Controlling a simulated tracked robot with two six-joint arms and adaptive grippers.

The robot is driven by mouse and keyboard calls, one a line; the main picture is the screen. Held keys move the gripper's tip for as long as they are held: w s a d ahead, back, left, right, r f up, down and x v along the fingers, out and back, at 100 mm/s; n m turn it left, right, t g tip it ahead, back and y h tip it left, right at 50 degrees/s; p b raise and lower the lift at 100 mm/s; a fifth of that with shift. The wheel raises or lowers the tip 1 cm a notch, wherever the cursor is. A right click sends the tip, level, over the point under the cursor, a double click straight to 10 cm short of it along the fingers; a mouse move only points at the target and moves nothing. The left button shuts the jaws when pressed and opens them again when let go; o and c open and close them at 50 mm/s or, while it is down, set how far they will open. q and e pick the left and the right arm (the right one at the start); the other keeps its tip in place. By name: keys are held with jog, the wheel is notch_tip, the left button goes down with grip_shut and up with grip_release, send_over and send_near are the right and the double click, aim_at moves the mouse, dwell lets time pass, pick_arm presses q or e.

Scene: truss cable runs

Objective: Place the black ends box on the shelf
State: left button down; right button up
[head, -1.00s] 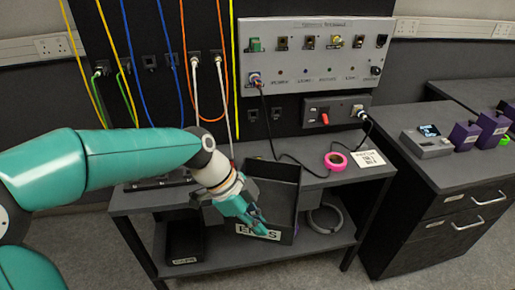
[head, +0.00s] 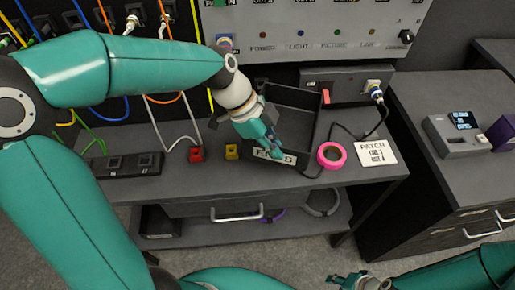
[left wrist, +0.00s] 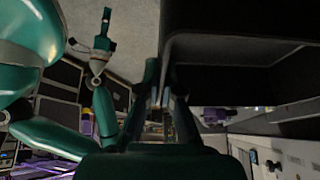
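The black ends box (head: 294,125), open-topped with a white ENDS label on its front, is over the bench top at the back right. My left gripper (head: 272,146) is at its front left, fingers partly covering the label and closed on its wall. In the left wrist view the box (left wrist: 235,50) fills the upper right, next to the left gripper's fingers (left wrist: 167,95). Whether its underside touches the bench is hidden. The lower shelf (head: 290,228) is below the drawer. My right gripper (head: 345,280) is at the bottom edge, away from the box, too small to judge.
Pink tape (head: 332,156) and a PATCH card (head: 376,152) lie right of the box. A yellow block (head: 232,152) and red block (head: 196,154) sit left. A black cable (head: 350,134) runs close behind the tape. A grey ring (head: 322,203) lies on the lower shelf.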

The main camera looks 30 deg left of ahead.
aim_at(276, 163)
pick_arm(q)
notch_tip(276, 163, down, 5)
jog(key=shift+f, duration=1.95)
jog(key=shift+s, duration=0.1)
jog(key=c, duration=1.3)
grip_release()
jog(key=shift+r, duration=0.1)
jog(key=v, duration=1.2)
